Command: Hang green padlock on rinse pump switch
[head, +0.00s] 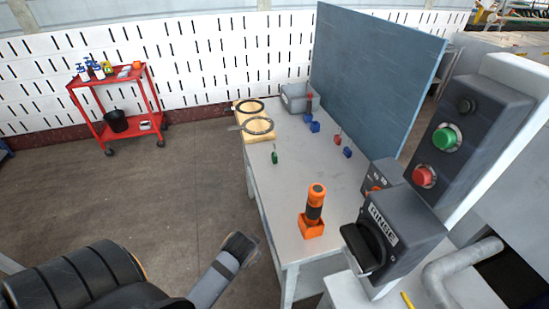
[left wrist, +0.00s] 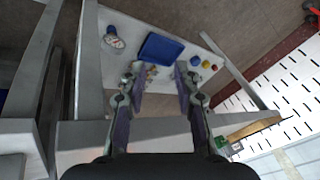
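The green padlock (head: 275,157) stands near the left edge of the grey table, apart from the other padlocks. The dark RINSE switch box (head: 395,235) with its black handle (head: 362,246) is at the right front. My left arm reaches in from the bottom left of the head view; its fingers cannot be made out there. In the left wrist view my left gripper (left wrist: 157,75) is open, with nothing between its fingers. A small green item (left wrist: 221,141), perhaps the green padlock, shows beside the right finger. My right gripper is not in view.
An orange-and-black tool (head: 314,210) stands at the table's front. Blue padlocks (head: 313,127) and red tags lie further back, beside a blue-grey panel (head: 380,80). A wooden board (head: 252,133) with black rings is at the far left corner. A red cart (head: 118,100) stands behind.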

